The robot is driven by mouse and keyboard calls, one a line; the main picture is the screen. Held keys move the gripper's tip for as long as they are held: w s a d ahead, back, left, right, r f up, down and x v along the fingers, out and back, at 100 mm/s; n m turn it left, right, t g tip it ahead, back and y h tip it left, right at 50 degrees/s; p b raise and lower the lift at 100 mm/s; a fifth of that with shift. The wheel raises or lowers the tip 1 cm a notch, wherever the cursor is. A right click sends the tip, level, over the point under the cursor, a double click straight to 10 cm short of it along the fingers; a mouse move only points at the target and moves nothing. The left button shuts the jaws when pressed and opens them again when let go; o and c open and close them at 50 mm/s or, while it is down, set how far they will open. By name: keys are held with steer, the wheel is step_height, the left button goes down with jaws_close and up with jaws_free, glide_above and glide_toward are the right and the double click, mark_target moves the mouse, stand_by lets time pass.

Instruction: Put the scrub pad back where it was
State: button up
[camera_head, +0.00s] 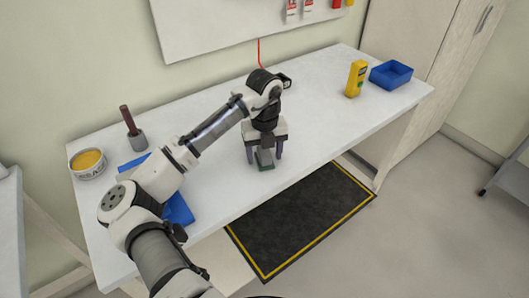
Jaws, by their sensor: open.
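The scrub pad (266,167) appears to be the small green piece on the white bench top near its front edge; only its front part shows. My gripper (265,158) points down right over it, with one dark finger on each side. The fingers are open and apart. A grey block shape stands between the fingers above the green piece, and I cannot tell whether it is part of the pad. My wrist hides the area behind it.
A blue item (178,209) lies partly under my arm. A tin (88,163) and a grey holder with a brown handle (137,138) stand at the left. The bench (325,112) between is clear.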

mark_target(264, 151)
step_height(264, 151, up, 12)
steer(key=b, duration=0.1)
steer(key=shift+r+b, duration=0.15)
steer(key=shift+b, duration=0.2)
